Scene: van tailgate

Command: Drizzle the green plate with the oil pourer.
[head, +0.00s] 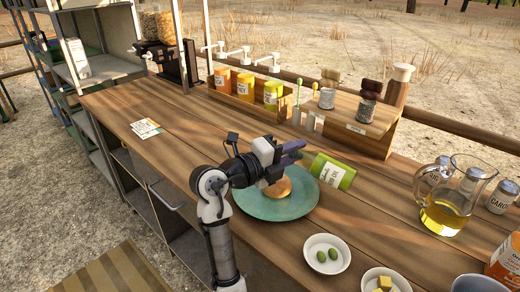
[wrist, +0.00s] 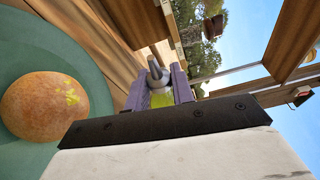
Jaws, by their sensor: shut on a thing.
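The green plate (head: 250,205) lies on the wooden counter with a round brown bun (head: 279,187) on it. In the wrist view the bun (wrist: 42,110) carries a few small yellow-green marks, and the plate (wrist: 75,50) shows around it. My gripper (head: 291,152) is above the plate's far side, its purple fingers shut on the oil pourer (head: 333,171). The pourer is a green bottle with a pale label, held tipped well over. In the wrist view its grey spout (wrist: 156,74) and some yellow-green body (wrist: 162,98) show between the fingers. I cannot see any falling stream.
A glass jug of yellow oil (head: 446,213) and shakers (head: 501,196) stand to the right. Small white bowls with olives (head: 326,256) and yellow cubes (head: 385,284) are at the front. A wooden rack (head: 355,138) and tins (head: 246,84) stand behind. The counter left of the plate is mostly clear.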

